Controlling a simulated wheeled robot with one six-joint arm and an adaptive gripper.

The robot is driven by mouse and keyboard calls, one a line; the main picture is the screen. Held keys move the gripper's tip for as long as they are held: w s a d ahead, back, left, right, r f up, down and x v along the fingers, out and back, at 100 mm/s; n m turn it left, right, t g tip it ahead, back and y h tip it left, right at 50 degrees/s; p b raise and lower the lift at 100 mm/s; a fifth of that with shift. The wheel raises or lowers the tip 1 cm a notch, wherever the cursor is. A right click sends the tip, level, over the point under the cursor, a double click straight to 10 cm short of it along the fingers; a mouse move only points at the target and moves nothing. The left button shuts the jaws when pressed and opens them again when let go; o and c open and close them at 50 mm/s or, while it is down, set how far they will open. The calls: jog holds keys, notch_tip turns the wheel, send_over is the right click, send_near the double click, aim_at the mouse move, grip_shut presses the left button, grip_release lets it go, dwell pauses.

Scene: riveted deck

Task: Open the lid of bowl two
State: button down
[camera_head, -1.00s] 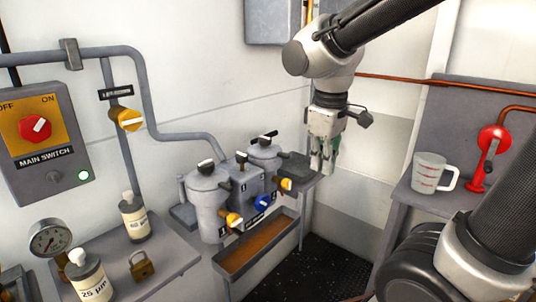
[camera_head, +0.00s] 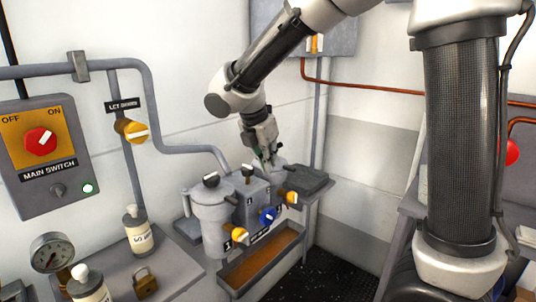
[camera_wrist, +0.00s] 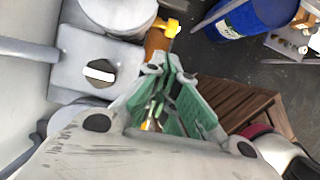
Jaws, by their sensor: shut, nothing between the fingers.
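Two grey lidded canisters stand side by side on the wall bench. The left canister (camera_head: 211,215) has a round lid with a black knob and looks shut. The right canister (camera_head: 277,177), which seems to be bowl two, is partly hidden by my gripper (camera_head: 268,160), and its lid knob cannot be made out. My gripper is shut and empty, with its fingertips over or close in front of the right canister. Contact cannot be told. The green fingers also show in the wrist view (camera_wrist: 172,62), beside a grey block with a black knob (camera_wrist: 100,70).
A grey block (camera_head: 249,187) with a black knob sits between the canisters. Yellow valves (camera_head: 291,198) and a blue valve (camera_head: 268,216) stick out in front, above a brown-bottomed trough (camera_head: 262,258). Bottles (camera_head: 139,232) and a padlock (camera_head: 146,283) stand at left.

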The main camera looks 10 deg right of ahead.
jog(key=w+d+f, duration=0.3)
jog(key=d+f, duration=0.1)
jog(key=f, duration=0.1)
jog(key=shift+w+d, duration=0.35)
jog(key=shift+d, duration=0.05)
jog(key=shift+d, duration=0.1)
